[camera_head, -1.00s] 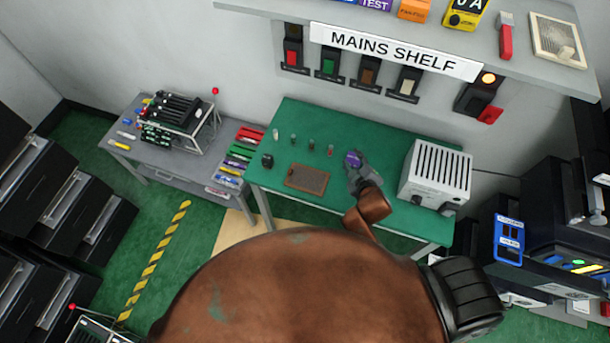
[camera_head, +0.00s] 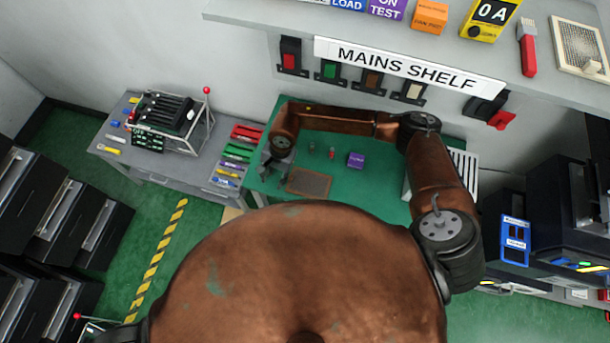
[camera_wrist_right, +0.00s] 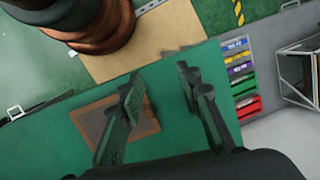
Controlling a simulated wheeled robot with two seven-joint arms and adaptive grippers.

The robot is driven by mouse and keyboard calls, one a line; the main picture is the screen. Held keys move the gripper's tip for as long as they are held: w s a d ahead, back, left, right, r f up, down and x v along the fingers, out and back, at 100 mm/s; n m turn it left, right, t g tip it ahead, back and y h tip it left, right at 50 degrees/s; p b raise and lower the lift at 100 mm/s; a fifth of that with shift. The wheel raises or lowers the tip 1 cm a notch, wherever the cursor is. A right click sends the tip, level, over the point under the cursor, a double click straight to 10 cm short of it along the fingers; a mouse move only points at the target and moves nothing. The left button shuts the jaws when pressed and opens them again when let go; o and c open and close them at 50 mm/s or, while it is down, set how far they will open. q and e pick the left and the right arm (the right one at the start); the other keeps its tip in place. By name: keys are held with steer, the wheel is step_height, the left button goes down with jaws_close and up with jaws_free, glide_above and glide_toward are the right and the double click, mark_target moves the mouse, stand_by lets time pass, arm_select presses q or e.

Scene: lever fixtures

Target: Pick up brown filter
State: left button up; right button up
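My right gripper (camera_head: 278,163) is over the left end of the green table (camera_head: 390,175). The right wrist view shows its two fingers (camera_wrist_right: 158,82) spread, with only green surface between them. A small upright piece (camera_head: 311,146), too small to tell its colour surely, stands right of the gripper in the head view. A small reddish piece (camera_head: 331,153) stands beside it. I cannot tell for sure which is the brown filter; other small pieces are hidden behind my right arm. My left gripper is not in view.
A flat brown board (camera_head: 309,182) lies near the table's front edge; it also shows in the wrist view (camera_wrist_right: 92,118). A purple block (camera_head: 356,160) lies on the table. Coloured labelled strips (camera_head: 236,155) and a wire rack (camera_head: 170,120) are at left. The mains shelf (camera_head: 420,45) overhangs behind.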

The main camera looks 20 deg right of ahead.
mark_target(291, 176)
steer(key=w+d+h, duration=0.1)
steer(key=d, duration=0.1)
steer(key=w+d+h, duration=0.1)
steer(key=d, duration=0.1)
steer(key=w+d+f+n, duration=0.1)
steer(key=d, duration=0.1)
steer(key=shift+w+d+t+h, duration=0.3)
steer(key=shift+w+d+h, duration=0.05)
steer(key=shift+d+h, duration=0.05)
steer(key=f+p, duration=0.3)
steer(key=f, duration=0.3)
steer(key=shift+s, duration=0.2)
steer(key=shift+w+d+f, duration=0.1)
steer(key=shift+f, duration=0.55)
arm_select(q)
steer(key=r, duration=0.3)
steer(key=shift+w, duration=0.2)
arm_select(e)
steer(key=shift+c, duration=0.5)
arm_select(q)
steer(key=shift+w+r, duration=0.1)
arm_select(e)
jaws_close()
